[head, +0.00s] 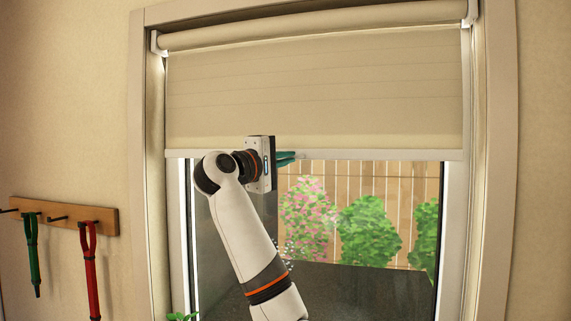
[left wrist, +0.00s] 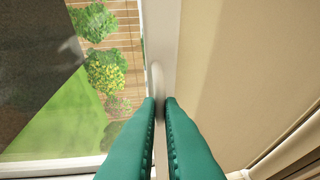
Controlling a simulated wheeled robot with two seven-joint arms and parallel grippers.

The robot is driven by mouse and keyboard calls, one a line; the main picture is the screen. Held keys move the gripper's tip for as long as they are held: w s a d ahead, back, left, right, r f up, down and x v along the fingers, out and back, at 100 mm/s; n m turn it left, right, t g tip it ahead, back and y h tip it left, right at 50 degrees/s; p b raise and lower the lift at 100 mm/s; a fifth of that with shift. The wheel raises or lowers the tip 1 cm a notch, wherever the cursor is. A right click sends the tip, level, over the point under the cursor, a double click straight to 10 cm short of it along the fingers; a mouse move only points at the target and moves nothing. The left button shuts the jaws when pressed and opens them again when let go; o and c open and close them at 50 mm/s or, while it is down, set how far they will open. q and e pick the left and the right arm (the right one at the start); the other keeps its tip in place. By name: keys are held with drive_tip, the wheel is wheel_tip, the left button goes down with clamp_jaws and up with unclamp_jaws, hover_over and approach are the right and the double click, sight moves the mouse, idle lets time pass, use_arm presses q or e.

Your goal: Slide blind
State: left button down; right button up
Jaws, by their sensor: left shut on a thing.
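The beige roller blind (head: 320,95) hangs from its roller over the upper part of the window, about halfway down. Its pale bottom bar (head: 390,154) runs level across the glass. My left gripper (head: 287,157) is at this bar, left of its middle, with green fingers. In the left wrist view the gripper (left wrist: 158,103) has one finger on each side of the bar (left wrist: 161,35) and is shut on it. The blind's fabric (left wrist: 230,65) fills the right of that view. My right gripper is not in view.
The window frame (head: 503,150) borders the blind on both sides. Below the bar the glass is uncovered, showing bushes (head: 370,230) and a wooden fence outside. On the left wall a peg rack (head: 65,213) holds a green item (head: 32,250) and a red item (head: 90,270).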

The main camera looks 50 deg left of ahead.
use_arm(q)
drive_tip(key=c, duration=1.6)
unclamp_jaws()
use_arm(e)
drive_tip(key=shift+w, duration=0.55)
use_arm(q)
drive_tip(key=shift+o, duration=0.2)
drive_tip(key=s+d+f+b, duration=0.1)
drive_tip(key=s+b, duration=0.5)
drive_tip(key=s, duration=0.5)
drive_tip(key=shift+s+d+f, duration=0.2)
drive_tip(key=shift+s+d, duration=0.2)
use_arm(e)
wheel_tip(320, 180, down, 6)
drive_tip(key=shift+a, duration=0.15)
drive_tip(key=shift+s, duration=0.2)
